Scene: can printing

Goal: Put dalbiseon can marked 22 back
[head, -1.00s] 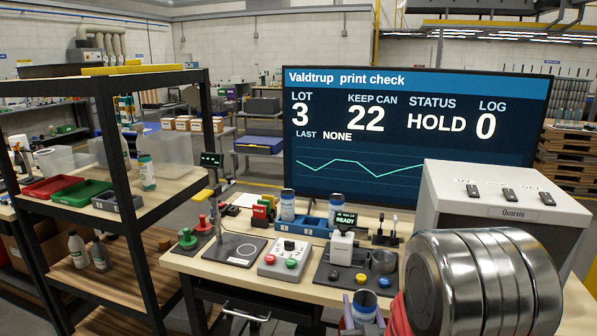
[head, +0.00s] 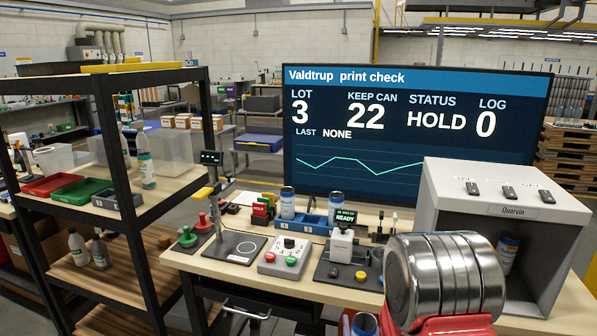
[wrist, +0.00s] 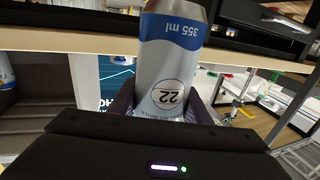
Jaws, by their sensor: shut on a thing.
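The can marked 22 (wrist: 172,55) is silver with a blue band reading 355 ml. In the wrist view its lettering appears upside down. My gripper (wrist: 170,100) is shut on it, with a dark finger on either side. In the head view the held can (head: 365,324) shows only its top at the bottom edge, beside my arm, apart from the table. The blue rack (head: 310,228) stands on the table, with one can (head: 287,203) at its left and another (head: 335,206) at its right. Their marks are too small to read.
A grey cabinet (head: 490,200) labelled Quarvin stands at the right, with a can (head: 508,252) inside. A button box (head: 283,257), a dark pad (head: 234,248) and a READY device (head: 340,250) crowd the table. The screen (head: 420,120) reads KEEP CAN 22, HOLD, LOG 0.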

